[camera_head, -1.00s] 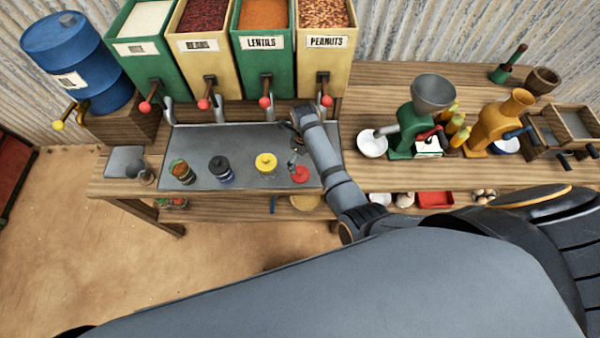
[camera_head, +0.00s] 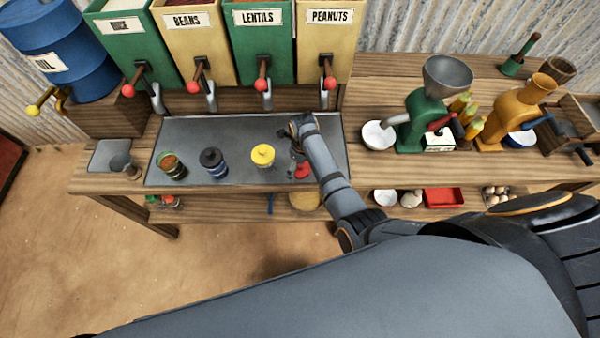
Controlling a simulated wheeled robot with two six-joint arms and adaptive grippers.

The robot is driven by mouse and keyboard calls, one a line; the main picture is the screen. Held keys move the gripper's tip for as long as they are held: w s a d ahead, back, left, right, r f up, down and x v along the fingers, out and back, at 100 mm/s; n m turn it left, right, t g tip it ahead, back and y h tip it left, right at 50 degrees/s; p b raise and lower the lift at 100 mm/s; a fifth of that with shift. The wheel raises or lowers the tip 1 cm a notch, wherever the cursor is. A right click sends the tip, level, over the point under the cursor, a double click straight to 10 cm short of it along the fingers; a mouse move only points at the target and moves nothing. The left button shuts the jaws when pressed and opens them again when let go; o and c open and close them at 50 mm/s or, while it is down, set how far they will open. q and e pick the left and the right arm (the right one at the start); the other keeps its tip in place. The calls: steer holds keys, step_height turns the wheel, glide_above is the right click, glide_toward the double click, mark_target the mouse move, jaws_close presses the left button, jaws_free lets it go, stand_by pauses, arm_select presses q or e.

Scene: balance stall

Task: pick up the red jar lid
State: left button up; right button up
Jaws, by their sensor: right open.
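The red jar lid (camera_head: 302,171) lies on the grey metal tray (camera_head: 232,130) near its front right corner. It is partly hidden by my right gripper and arm. My right gripper (camera_head: 295,160) is open, with its fingers pointing down just above and behind the lid in the picture. I cannot tell whether the fingers touch the lid. My left gripper is not in view.
A yellow-lidded jar (camera_head: 263,156), a blue jar with a dark lid (camera_head: 213,163) and a green-rimmed jar (camera_head: 171,166) stand left of the lid. Dispenser spouts (camera_head: 266,95) hang over the tray's back. A green grinder (camera_head: 415,120) and white bowl (camera_head: 378,135) stand right.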

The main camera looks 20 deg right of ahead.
steer(key=shift+c, duration=0.9)
steer(key=c, duration=0.7)
steer(key=shift+s, duration=0.2)
steer(key=shift+c, duration=1.4)
steer(key=shift+c, duration=0.2)
